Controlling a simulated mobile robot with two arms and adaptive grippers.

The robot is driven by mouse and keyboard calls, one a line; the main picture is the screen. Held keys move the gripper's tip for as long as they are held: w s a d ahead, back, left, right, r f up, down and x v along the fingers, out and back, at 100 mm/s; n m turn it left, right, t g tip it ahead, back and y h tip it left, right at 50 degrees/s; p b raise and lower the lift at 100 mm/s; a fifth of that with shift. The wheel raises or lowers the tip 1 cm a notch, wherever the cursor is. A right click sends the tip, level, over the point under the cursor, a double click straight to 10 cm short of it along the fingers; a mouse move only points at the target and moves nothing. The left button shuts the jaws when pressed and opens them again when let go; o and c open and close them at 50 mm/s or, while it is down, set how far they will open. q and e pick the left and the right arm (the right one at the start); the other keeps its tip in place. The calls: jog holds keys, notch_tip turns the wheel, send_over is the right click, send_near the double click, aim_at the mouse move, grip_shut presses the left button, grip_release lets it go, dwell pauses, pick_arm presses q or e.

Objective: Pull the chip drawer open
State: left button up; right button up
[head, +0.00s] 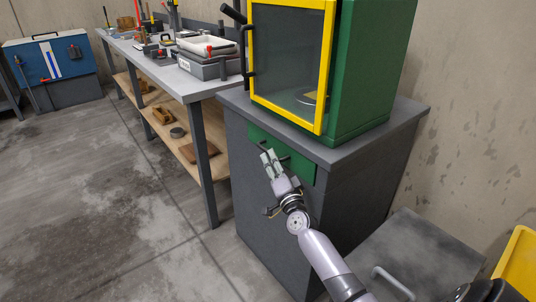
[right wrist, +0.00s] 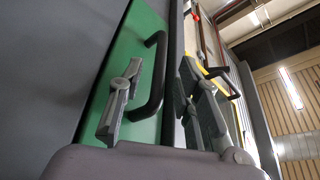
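The chip drawer (head: 306,170) is a green panel near the top of a grey cabinet and looks flush with its front. It also shows in the right wrist view (right wrist: 125,62), with a black bar handle (right wrist: 160,72). My right gripper (head: 268,158) is at the drawer front and hides part of it. In the right wrist view, my right gripper's (right wrist: 162,88) fingers are apart, one on each side of the handle. I cannot tell whether either finger touches it. My left gripper is not in view.
A green machine with a yellow-framed glass door (head: 290,65) stands on the cabinet (head: 262,195). A workbench (head: 185,80) with tools and trays is to the left. A grey lid with a handle (head: 425,255) and a yellow bin (head: 520,262) are at lower right. The left floor is clear.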

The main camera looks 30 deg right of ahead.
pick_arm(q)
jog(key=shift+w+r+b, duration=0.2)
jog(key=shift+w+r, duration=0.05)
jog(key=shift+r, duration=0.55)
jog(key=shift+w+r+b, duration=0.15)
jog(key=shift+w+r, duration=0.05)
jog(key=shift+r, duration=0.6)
pick_arm(e)
jog(key=shift+x, duration=2.35)
grip_shut()
